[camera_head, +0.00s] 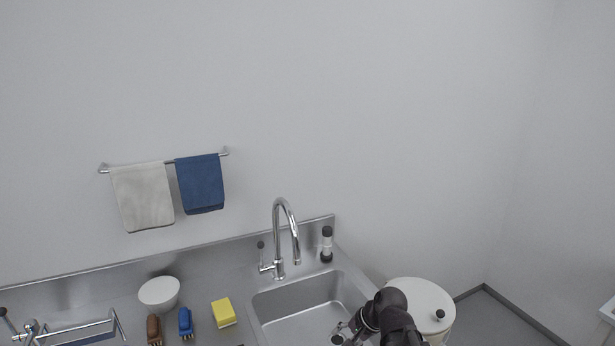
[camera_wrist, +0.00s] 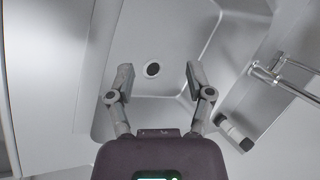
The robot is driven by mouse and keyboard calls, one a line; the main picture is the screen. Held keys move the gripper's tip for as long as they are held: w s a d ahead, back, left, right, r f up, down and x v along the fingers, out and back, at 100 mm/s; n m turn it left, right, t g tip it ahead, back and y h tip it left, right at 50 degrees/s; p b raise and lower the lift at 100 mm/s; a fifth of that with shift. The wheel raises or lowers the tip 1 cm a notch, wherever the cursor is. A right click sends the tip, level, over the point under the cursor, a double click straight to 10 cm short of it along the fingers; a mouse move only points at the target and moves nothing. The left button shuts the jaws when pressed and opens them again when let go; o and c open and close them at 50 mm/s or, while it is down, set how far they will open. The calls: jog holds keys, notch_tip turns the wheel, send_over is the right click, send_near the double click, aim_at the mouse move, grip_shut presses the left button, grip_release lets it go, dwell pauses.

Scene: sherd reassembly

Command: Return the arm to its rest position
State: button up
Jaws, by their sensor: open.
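In the wrist view my gripper (camera_wrist: 158,82) is open, its two fingers apart with nothing between them. It is above the steel sink basin (camera_wrist: 170,50), and the dark round drain (camera_wrist: 152,69) shows between the fingers. In the head view my dark arm comes in at the bottom, over the right front of the sink (camera_head: 300,296). The gripper's fingers are mostly cut off at the bottom edge there.
The tap (camera_head: 281,235) stands behind the sink, with a dark-capped bottle (camera_head: 326,244) beside it. A white bowl (camera_head: 159,292), two brushes (camera_head: 185,322) and a yellow sponge (camera_head: 223,312) are on the left counter. A white lidded bin (camera_head: 420,302) stands right of the sink.

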jog(key=s+d+n+h, duration=0.1)
jog(key=d+n, duration=0.1)
jog(key=s+d+f+n+g+h, duration=0.1)
jog(key=d+n+h, duration=0.1)
jog(key=s+d+f+n+g+h, duration=0.1)
jog(key=d+n+h, duration=0.1)
jog(key=shift+s+d, duration=0.15)
jog(key=shift+s, duration=0.25)
jog(key=shift+s+d+n+h, duration=0.25)
jog(key=shift+d+n+h, duration=0.15)
jog(key=shift+d, duration=0.1)
dwell(1.5)
